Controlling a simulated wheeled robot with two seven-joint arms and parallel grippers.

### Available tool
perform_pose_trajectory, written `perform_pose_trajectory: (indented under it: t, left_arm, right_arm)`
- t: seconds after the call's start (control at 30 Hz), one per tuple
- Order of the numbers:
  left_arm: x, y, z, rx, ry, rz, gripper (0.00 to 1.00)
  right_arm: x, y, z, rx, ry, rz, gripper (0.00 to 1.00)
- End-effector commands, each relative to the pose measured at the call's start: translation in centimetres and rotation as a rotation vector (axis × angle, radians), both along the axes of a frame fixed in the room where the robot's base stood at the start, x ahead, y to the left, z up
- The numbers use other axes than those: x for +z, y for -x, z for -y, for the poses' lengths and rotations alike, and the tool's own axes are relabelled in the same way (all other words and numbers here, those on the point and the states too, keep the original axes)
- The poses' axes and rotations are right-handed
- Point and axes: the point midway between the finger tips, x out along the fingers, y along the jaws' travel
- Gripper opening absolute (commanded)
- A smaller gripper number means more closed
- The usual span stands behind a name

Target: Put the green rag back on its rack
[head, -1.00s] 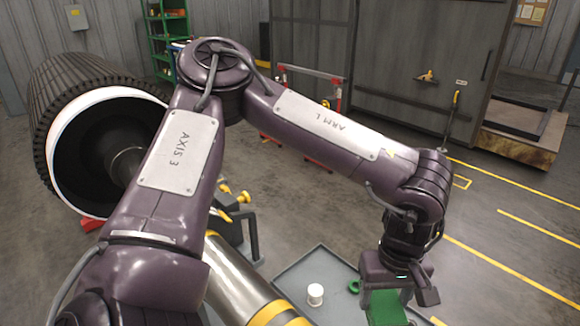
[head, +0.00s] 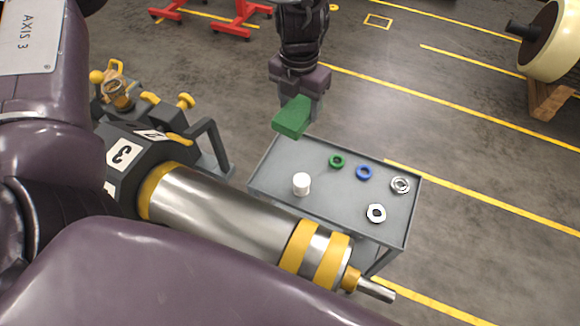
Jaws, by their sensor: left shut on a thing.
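The green rag (head: 292,118) hangs from my left gripper (head: 299,95), which is shut on it. It is a flat green block-like piece, tilted, held in the air near the far left corner of a grey tray-topped cart (head: 330,209). I cannot tell how far above the floor or cart level it is. The rag's rack is not recognisable in this view. My right gripper is not in view.
On the cart are a white cylinder (head: 302,184), a green ring (head: 337,161), a blue ring (head: 363,172) and two metal rings (head: 400,185) (head: 376,213). A large metal shaft (head: 225,213) lies left of the cart. Red stands (head: 235,22) are behind.

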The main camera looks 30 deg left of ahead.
Motion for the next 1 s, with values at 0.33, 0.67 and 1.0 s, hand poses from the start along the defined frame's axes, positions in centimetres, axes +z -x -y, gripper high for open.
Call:
perform_pose_trajectory:
  t: [0.33, 0.67, 1.0]
  left_arm:
    - [-3.2, -1.6, -2.4, 0.985, 0.017, -0.021, 0.36]
    - [-5.0, -1.9, -3.3, 1.316, 0.014, -0.03, 0.36]
    - [-13.4, -1.8, -3.3, 1.315, 0.01, -0.029, 0.36]
  right_arm:
    - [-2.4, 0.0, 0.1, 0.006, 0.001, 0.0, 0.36]
    - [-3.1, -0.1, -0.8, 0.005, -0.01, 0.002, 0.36]
    - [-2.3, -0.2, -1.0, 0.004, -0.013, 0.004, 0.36]
